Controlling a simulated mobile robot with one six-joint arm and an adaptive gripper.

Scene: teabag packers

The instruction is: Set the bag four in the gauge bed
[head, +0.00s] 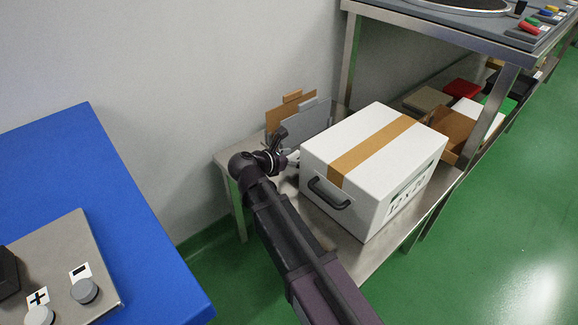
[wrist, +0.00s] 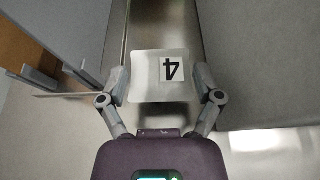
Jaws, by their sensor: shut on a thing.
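Bag four (wrist: 146,72), a pale flat bag with a black 4 on a white label, is in the wrist view between the two fingers of my gripper (wrist: 161,80). The fingers press on its left and right edges. In the head view my gripper (head: 282,140) is over the steel bench, in the gap left of the white box; the bag cannot be made out there. I cannot identify the gauge bed in either view.
A large white box (head: 340,160) with a tan strip stands on the steel bench (head: 228,158). Brown and grey upright panels (head: 305,118) stand behind my gripper. A blue table (head: 80,160) at left holds a grey plate (head: 75,245) with plus and minus buttons.

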